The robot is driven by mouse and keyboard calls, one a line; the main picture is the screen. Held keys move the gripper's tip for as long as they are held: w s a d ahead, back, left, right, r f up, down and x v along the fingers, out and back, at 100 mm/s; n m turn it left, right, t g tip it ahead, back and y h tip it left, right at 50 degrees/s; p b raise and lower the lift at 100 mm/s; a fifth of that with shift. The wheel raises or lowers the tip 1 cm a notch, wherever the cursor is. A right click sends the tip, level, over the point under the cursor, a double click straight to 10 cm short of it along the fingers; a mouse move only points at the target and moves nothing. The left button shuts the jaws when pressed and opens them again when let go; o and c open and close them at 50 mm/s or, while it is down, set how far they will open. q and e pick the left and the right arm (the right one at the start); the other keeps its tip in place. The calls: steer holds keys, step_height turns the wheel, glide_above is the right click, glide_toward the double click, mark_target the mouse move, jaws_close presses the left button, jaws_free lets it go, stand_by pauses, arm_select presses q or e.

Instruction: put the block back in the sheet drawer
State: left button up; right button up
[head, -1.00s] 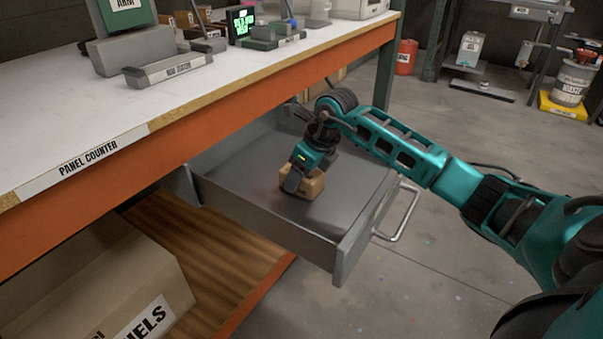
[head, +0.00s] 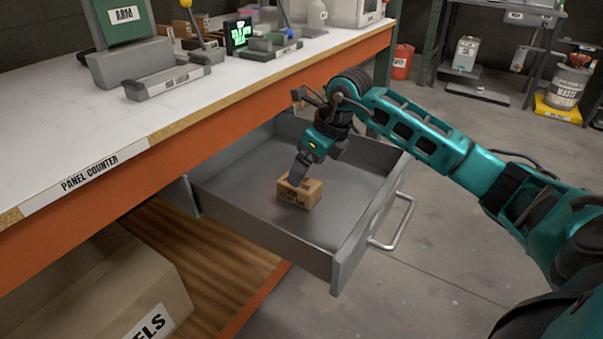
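A small brown cardboard block (head: 300,194) with dark print on its front sits on the floor of the open grey metal sheet drawer (head: 240,215). The drawer is pulled out under the counter. My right gripper (head: 297,180) points down just over the block, its visible finger overlapping the block's top edge in the view. The block rests below it, no longer between the fingers. The far finger is mostly hidden. My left gripper is out of view.
The panel counter (head: 150,122) with its orange edge runs along the left, above the drawer. The drawer handle (head: 398,228) sticks out at the right. A large cardboard box (head: 95,275) stands on the wooden shelf below. The drawer floor around the block is clear.

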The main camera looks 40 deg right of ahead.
steer(key=v, duration=0.5)
steer(key=shift+r+p, duration=0.1)
steer(key=shift+p, duration=0.3)
